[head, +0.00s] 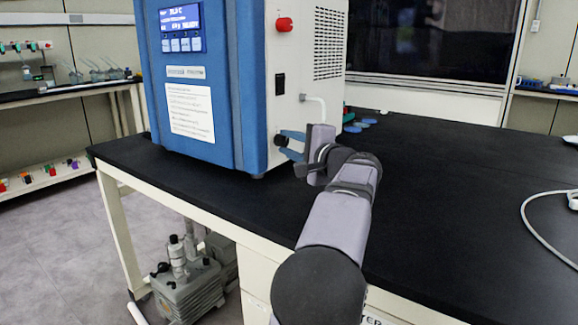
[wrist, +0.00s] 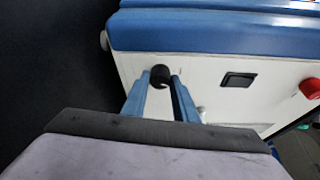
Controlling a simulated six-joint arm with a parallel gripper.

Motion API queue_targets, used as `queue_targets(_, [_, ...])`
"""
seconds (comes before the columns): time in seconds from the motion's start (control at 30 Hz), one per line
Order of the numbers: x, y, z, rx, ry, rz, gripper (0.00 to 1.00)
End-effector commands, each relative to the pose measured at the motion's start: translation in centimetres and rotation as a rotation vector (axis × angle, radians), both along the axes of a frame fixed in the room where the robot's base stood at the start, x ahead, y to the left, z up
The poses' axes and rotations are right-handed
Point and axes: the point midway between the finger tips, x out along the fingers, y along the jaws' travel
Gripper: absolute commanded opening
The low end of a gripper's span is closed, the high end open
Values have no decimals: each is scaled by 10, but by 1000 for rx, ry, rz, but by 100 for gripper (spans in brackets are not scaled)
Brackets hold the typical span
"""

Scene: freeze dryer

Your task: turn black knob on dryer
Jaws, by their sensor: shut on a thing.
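The freeze dryer is a blue and white box (head: 222,85) standing on the black bench, with a display on its blue front. The black knob (head: 280,140) sits low on its white side panel. In the wrist view the knob (wrist: 160,75) lies between the tips of my two blue fingers. My gripper (head: 290,142) reaches the side panel from the right in the head view. Its fingers (wrist: 162,84) are shut on the knob, one on each side. The fingers partly hide the knob in both views. I cannot tell how far the knob is turned.
Above the knob are a black switch (head: 280,86) and a red knob (head: 284,24). A pale pipe (head: 317,105) bends out of the panel near my gripper.

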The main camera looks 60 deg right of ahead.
Motion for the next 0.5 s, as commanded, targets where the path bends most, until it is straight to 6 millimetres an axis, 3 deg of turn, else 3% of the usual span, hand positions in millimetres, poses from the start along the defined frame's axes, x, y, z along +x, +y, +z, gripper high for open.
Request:
queue_targets(0.03, [0,1,-11,-35,0,2,4])
queue_targets(0.5, [0,0,-9,-293,1,2,4])
